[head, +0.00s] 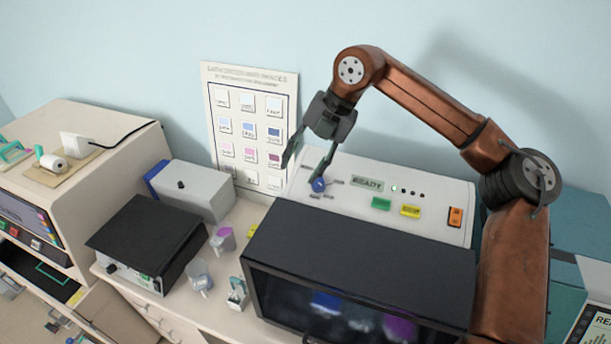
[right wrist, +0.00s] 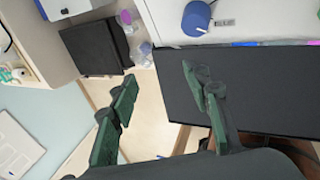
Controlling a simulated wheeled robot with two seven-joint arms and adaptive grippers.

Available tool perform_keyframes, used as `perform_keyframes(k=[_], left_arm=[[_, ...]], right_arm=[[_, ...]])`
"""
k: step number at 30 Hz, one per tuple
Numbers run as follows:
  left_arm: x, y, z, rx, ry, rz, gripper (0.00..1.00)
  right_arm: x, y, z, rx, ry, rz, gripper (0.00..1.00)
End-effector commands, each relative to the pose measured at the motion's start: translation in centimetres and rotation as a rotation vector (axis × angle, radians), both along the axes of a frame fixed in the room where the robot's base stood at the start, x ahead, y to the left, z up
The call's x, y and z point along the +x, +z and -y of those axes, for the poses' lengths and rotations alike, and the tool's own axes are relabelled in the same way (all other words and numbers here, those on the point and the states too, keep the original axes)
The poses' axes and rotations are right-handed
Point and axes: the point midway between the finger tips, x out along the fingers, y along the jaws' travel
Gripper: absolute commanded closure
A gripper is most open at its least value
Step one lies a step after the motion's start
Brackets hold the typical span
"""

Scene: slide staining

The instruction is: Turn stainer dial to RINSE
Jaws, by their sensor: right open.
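The stainer (head: 345,215) is a white box with a sloped panel against the wall. Its blue dial (head: 318,185) sits at the panel's left end, with small labels around it that are too small to read. The dial also shows near the top edge of the right wrist view (right wrist: 197,17), beyond the fingers. My right gripper (head: 306,170) is open and empty above the panel, one finger close to the dial in the head view. I cannot tell whether it touches. The open fingers also show in the right wrist view (right wrist: 158,78). My left gripper is not in view.
The stainer panel also has a READY display (head: 367,182), a green button (head: 381,204), a yellow button (head: 410,211) and an orange switch (head: 455,217). A black-topped box (head: 365,255) stands in front. A wall chart (head: 248,90) hangs behind. Cups (head: 222,240) stand to the left.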

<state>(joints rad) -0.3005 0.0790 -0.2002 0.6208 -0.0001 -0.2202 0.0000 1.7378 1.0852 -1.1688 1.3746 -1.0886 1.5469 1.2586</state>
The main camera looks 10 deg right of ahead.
Motion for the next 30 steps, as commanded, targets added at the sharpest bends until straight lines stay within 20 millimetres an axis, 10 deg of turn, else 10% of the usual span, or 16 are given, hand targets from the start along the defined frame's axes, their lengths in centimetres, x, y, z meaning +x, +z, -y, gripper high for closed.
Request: perform_keyframes(k=[8, 30], left_arm=[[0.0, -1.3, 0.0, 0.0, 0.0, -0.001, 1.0], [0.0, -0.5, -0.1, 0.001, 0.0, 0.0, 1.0]], right_arm=[[0.8, 0.4, 5.9, -0.237, -0.375, -0.096, 0.56], [1.6, -6.9, 5.4, -0.243, -0.391, -0.098, 0.56]])
